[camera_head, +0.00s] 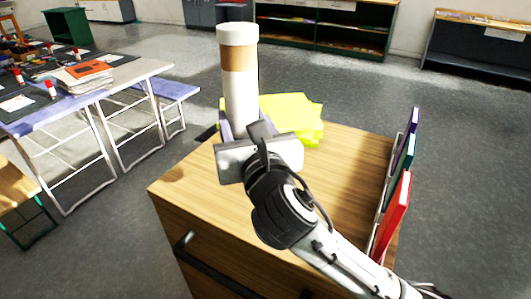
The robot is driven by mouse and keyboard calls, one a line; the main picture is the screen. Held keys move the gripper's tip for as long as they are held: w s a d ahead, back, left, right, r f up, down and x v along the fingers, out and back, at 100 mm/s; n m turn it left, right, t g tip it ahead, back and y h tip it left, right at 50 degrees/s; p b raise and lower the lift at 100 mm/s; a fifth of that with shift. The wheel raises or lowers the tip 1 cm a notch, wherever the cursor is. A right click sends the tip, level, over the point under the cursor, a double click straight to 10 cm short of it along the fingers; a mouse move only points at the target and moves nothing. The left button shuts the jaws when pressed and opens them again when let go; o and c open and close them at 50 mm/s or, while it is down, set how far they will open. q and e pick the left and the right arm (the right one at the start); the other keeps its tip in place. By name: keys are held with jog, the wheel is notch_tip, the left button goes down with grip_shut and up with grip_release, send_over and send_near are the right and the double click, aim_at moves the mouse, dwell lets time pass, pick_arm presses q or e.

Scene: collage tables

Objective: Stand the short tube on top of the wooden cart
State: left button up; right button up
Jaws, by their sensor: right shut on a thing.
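The short tube (239,88) is white with a tan band near its white cap. It is upright over the far left part of the wooden cart top (335,180). My right gripper (238,128) is shut on the lower part of the tube, and the gripper body hides the tube's base. I cannot tell whether the base touches the cart top. My left gripper is not in view.
Yellow sheets (292,116) lie on the cart just behind and right of the tube. Upright books (393,215) line the cart's right edge. A collage table (110,85) with papers stands at the left. The cart's middle right is clear.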

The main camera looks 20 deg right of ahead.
jog(key=f, duration=0.3)
jog(key=f+b, duration=0.1)
jog(key=shift+s+f, duration=0.3)
jog(key=shift+f, duration=0.65)
notch_tip(320, 180, down, 3)
jog(key=shift+f+b, duration=0.1)
jog(key=shift+b, duration=0.65)
jog(key=o, duration=0.9)
jog(key=shift+f, duration=0.1)
jog(key=shift+o, duration=1.1)
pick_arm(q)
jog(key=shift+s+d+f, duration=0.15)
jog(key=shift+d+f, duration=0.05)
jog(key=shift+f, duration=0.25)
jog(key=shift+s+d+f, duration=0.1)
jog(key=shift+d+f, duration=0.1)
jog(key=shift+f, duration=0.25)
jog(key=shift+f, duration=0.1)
